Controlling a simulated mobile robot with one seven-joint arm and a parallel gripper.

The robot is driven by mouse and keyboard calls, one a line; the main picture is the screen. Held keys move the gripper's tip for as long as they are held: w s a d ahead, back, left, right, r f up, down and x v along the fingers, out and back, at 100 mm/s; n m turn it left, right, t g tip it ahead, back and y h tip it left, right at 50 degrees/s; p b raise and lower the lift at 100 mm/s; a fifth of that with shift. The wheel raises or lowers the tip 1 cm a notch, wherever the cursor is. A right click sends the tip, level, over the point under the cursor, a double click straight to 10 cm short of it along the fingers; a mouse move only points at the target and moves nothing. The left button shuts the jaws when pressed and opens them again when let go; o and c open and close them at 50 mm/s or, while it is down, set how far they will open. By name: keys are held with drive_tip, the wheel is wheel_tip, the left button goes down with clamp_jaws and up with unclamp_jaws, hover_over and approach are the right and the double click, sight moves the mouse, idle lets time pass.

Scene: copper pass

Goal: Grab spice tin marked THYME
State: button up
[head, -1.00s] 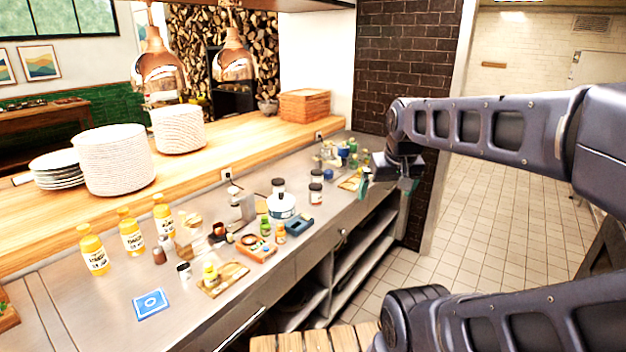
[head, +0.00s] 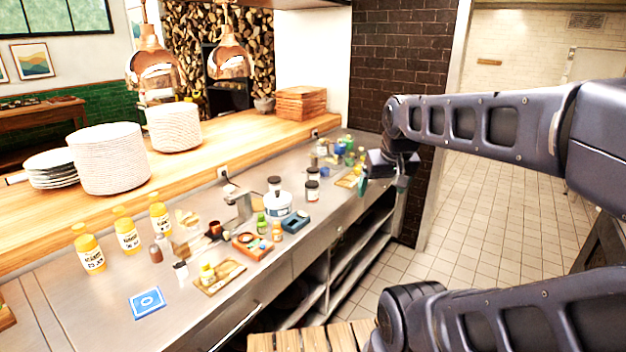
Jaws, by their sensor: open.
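Several small jars or tins with dark lids stand on the steel counter. One dark-lided jar (head: 312,191) is in front of another dark-lidded jar (head: 312,173), and a third dark-lidded jar (head: 274,184) stands to their left. Their labels are too small to read, so I cannot tell which, if any, is marked THYME. My gripper (head: 380,188) is open at the counter's far right end, right of these jars and by the front edge. It looks empty and apart from them.
A white tub (head: 278,205), blue tray (head: 295,222) and orange tray (head: 253,246) sit mid-counter. Yellow bottles (head: 127,236) stand at left. A cluster of small containers (head: 340,150) is behind my gripper's left side. Heat lamps (head: 150,68) hang over the wooden ledge (head: 225,152).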

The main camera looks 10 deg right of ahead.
drive_tip(key=w+r+m, duration=0.2)
drive_tip(key=w+r, duration=0.2)
drive_tip(key=w, duration=1.3)
drive_tip(key=m+g+h, duration=0.1)
drive_tip(key=m+h, duration=0.2)
drive_tip(key=m, duration=0.2)
hover_over(314, 169)
drive_tip(key=s+a, duration=0.2)
wheel_tip(314, 169, down, 21)
drive_tip(key=x, duration=0.5)
drive_tip(key=shift+s+d+f, duration=0.1)
drive_tip(key=shift+d+f, duration=0.05)
drive_tip(key=shift+f, duration=0.05)
drive_tip(key=shift+a+x, duration=0.25)
drive_tip(key=shift+x, duration=1.05)
drive_tip(key=shift+a+x, duration=0.2)
drive_tip(key=shift+x, duration=1.1)
drive_tip(key=c, duration=1.1)
drive_tip(key=shift+c, duration=0.2)
